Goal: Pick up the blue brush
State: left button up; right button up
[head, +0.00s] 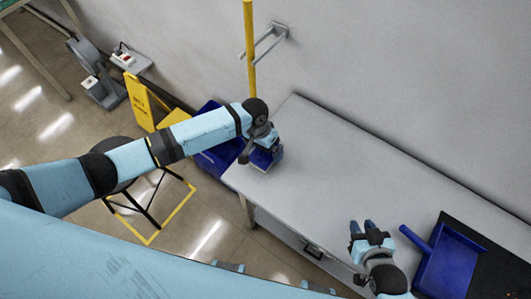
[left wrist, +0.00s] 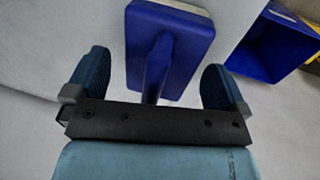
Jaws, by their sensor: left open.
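The blue brush (head: 262,160) is at the left end of the grey table. In the left wrist view the brush (left wrist: 168,45) shows a wide blue head with a pale bristle edge, and its handle runs back between my fingers. My left gripper (head: 262,145) is open above the brush. In the left wrist view the fingers of my left gripper (left wrist: 155,85) stand on either side of the handle with gaps, not touching it. The handle's end is hidden behind the gripper's palm. My right gripper (head: 363,226) is over the table's front part, open and empty.
A blue dustpan (head: 450,262) lies on a black mat (head: 497,268) at the table's right. The grey table (head: 330,165) is clear in the middle. A yellow pole (head: 250,50) stands by the wall. Blue bins (head: 212,153) and a yellow sign (head: 138,100) are beyond the table's left end.

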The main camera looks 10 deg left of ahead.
pick_arm(q)
jog(key=c, duration=1)
jog(key=shift+o, duration=0.2)
jog(key=shift+r, duration=0.15)
notch_tip(320, 180, up, 20)
jog(key=shift+b, duration=0.35)
